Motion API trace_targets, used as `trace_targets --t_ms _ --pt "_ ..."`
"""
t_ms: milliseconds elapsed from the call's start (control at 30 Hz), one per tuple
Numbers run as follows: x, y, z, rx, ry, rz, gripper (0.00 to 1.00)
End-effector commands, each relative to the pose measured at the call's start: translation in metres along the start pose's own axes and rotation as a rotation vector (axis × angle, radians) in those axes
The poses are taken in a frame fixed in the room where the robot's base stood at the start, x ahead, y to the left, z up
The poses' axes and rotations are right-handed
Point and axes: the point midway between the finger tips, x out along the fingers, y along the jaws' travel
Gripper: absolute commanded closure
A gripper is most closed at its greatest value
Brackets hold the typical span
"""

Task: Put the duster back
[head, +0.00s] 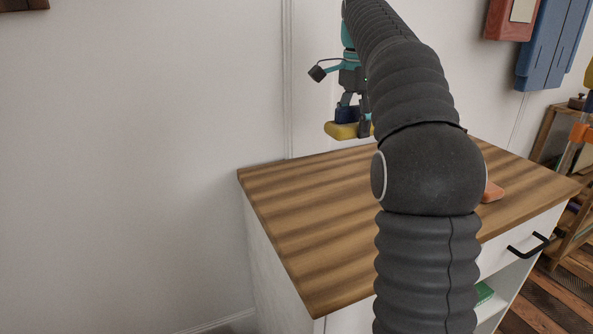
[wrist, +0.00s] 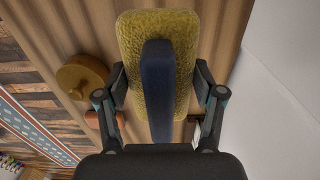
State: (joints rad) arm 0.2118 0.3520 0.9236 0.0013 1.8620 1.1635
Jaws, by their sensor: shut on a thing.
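The duster has a yellow fuzzy pad (head: 341,131) and a dark blue handle (head: 347,114). In the head view it hangs above the far part of the wooden cabinet top (head: 300,220), with the pad facing down. My gripper (head: 354,102) is shut on it; my arm hides part of both. In the wrist view the yellow pad (wrist: 130,45) and blue handle (wrist: 158,95) fill the middle. The fingers of my gripper (wrist: 160,85) stand on either side of the duster.
An orange block (head: 493,191) lies on the right of the top, partly behind my arm. The wrist view shows a round brass-coloured object (wrist: 82,77) on the wood. A black drawer handle (head: 527,245) juts from the front. The top's left part is clear.

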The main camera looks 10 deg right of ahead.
Motion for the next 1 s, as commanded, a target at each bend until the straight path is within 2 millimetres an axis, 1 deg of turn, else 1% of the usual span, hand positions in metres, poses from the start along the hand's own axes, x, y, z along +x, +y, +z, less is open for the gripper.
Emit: trace_targets --t_ms 67,167,400,500,600,700,833,1000 --pt "0.003 -0.001 0.007 -0.002 0.0 0.0 0.7" --pt "0.012 -0.002 0.023 -0.005 0.0 0.001 0.7" --pt "0.043 -0.009 0.07 -0.006 0.0 0.001 0.7" --pt "0.054 -0.012 0.088 -0.005 0.0 0.001 0.7" --pt "0.063 -0.014 0.102 -0.004 0.0 0.0 0.7" --pt "0.068 -0.015 0.111 -0.002 0.0 0.001 0.7" --pt "0.073 -0.016 0.115 -0.001 0.0 0.0 0.7" --pt "0.097 -0.015 0.115 0.0 0.0 0.002 0.7"
